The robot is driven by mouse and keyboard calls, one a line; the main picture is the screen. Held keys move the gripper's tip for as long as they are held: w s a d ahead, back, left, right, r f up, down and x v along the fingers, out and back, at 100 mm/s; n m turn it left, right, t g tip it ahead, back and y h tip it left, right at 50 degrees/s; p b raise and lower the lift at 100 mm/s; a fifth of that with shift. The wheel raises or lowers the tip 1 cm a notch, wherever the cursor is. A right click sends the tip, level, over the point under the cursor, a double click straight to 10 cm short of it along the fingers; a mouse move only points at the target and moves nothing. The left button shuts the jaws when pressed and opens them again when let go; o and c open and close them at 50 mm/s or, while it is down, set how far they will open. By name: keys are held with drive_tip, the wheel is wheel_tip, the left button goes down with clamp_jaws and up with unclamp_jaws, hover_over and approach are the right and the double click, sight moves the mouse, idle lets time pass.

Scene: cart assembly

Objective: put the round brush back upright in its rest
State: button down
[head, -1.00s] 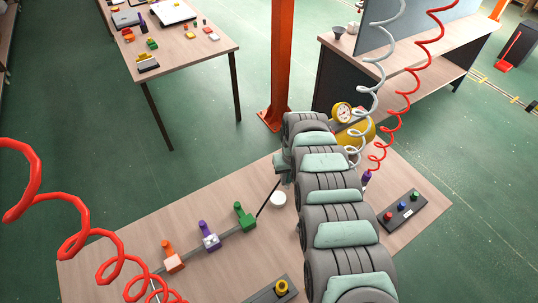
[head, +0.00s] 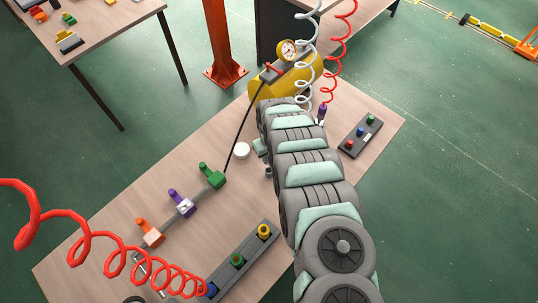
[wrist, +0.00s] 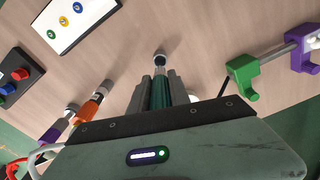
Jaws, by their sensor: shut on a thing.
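My gripper (wrist: 158,82) is shut on a dark green, rod-like thing (wrist: 160,94), which I take for the round brush. It points away from the wrist camera, so I cannot tell its tilt. A small pale ring with a dark centre (wrist: 160,57) shows just beyond the fingertips; I cannot tell whether it is the brush's end or the rest. In the head view my arm hides the brush and most of the gripper. A small grey round thing (head: 268,172) shows beside my arm there. A white round piece (head: 241,150) lies on the table left of it.
Green (head: 212,175), purple (head: 181,203) and orange (head: 150,232) clamps sit along a bar at left. A rail with coloured knobs (head: 238,258) lies in front. A button box (head: 360,135) is at right, a yellow gauge unit (head: 285,75) behind. Coiled hoses hang nearby.

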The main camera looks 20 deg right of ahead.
sight(269, 165)
drive_tip(key=shift+f+b, duration=1.45)
drive_tip(key=shift+f, duration=0.8)
drive_tip(key=shift+f, duration=0.15)
drive_tip(key=shift+f+b, duration=1.65)
drive_tip(key=shift+f, duration=0.6)
drive_tip(key=shift+r, duration=0.2)
drive_tip(key=shift+r+p, duration=1.9)
drive_tip(key=shift+r, duration=0.15)
drive_tip(key=shift+f, duration=0.2)
drive_tip(key=shift+f+b, duration=1.6)
drive_tip(key=shift+f, duration=0.4)
